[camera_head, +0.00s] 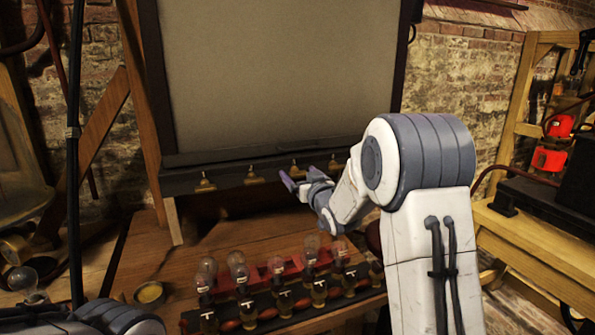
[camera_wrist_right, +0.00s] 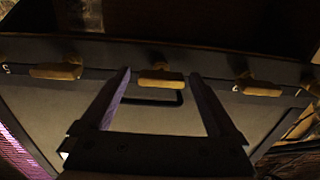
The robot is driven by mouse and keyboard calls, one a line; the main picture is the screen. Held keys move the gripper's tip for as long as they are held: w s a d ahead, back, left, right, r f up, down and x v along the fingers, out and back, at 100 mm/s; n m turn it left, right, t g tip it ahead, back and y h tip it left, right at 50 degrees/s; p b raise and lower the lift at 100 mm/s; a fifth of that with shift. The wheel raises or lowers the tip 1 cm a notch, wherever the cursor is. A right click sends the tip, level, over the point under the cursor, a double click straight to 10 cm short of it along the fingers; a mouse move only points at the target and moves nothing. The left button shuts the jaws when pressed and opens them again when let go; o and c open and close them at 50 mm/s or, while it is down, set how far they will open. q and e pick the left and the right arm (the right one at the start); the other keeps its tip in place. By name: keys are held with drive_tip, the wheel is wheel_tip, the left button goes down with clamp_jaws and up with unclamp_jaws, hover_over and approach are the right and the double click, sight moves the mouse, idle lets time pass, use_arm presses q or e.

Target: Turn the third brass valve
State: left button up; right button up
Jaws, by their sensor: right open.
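Several brass valves sit in a row on the dark ledge under the large grey panel. From the left in the head view they are the first valve (camera_head: 205,183), the second valve (camera_head: 253,177), the third valve (camera_head: 295,170) and the rightmost valve (camera_head: 333,164). My right gripper (camera_head: 301,179) is open, close in front of the third valve. In the right wrist view, one brass valve handle (camera_wrist_right: 160,79) lies between the open fingertips, apparently untouched. Other handles show to its left (camera_wrist_right: 56,71) and right (camera_wrist_right: 258,88). My left gripper is out of view.
A wooden table (camera_head: 205,240) stands below the ledge. Several glass bulbs (camera_head: 238,266) and a red and dark rack (camera_head: 335,297) stand on it. A small brass dish (camera_head: 149,292) is at left. Red-topped equipment (camera_head: 548,158) stands on the right-hand shelf.

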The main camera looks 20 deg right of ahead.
drive_tip(key=shift+w, duration=0.4)
drive_tip(key=shift+a, duration=0.2)
drive_tip(key=c, duration=1.4)
drive_tip(key=shift+f+n+b, duration=0.2)
drive_tip(key=shift+n+b, duration=0.5)
drive_tip(key=shift+b, duration=0.4)
drive_tip(key=n+b, duration=0.6)
drive_tip(key=b, duration=0.1)
drive_tip(key=n+b, duration=0.6)
drive_tip(key=b, duration=0.1)
drive_tip(key=shift+a+f, duration=0.1)
drive_tip(key=shift+f, duration=0.1)
drive_tip(key=shift+r+n+b, duration=0.1)
drive_tip(key=shift+n+b, duration=1.7)
drive_tip(key=shift+n, duration=0.5)
drive_tip(key=o, duration=1.4)
